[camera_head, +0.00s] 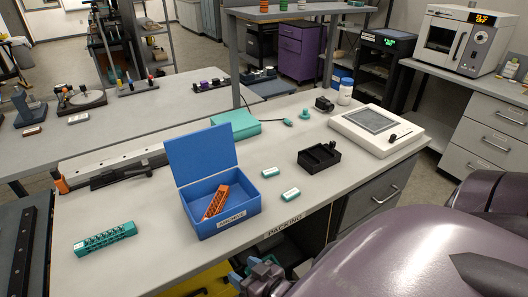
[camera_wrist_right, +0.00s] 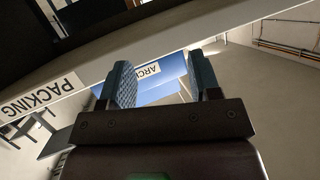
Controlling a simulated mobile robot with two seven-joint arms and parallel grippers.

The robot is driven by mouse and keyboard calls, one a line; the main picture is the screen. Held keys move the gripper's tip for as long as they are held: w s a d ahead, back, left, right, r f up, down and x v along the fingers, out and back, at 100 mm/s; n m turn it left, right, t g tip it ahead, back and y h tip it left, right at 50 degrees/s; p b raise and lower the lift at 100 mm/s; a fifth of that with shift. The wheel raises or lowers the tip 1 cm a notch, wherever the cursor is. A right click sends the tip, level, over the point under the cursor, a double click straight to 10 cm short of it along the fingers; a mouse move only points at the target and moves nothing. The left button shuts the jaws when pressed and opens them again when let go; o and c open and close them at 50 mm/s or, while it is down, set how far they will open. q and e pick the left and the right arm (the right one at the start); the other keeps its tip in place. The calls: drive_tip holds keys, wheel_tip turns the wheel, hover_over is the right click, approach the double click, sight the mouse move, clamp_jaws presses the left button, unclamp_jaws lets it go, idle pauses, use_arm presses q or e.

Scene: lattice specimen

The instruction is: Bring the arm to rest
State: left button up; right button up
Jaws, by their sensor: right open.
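My right gripper (camera_head: 247,275) is at the bottom middle of the head view, in front of the bench's front edge and clear of the bench. In the right wrist view my right gripper (camera_wrist_right: 160,76) has its two blue pads spread apart with nothing between them. The purple right arm (camera_head: 390,255) fills the lower right of the head view. A blue box (camera_head: 228,222) labelled ARCHIVE stands on the bench with its lid up. An orange lattice specimen (camera_head: 216,202) lies tilted inside it. My left gripper is not in view.
A teal lattice specimen (camera_head: 105,239) lies on the bench (camera_head: 150,260) at the left. Two small labelled teal-and-white pieces (camera_head: 290,195), a black tray (camera_head: 319,157) and a white device with a screen (camera_head: 377,128) are right of the box. Drawers (camera_head: 375,195) sit below the bench.

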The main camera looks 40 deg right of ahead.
drive_tip(key=s+d+f+n+g, duration=0.1)
drive_tip(key=s+f, duration=0.1)
drive_tip(key=s+d+f+n+g+h, duration=0.1)
drive_tip(key=d, duration=0.1)
drive_tip(key=shift+s+f, duration=0.35)
drive_tip(key=shift+a, duration=0.1)
drive_tip(key=shift+c, duration=0.5)
idle(0.3)
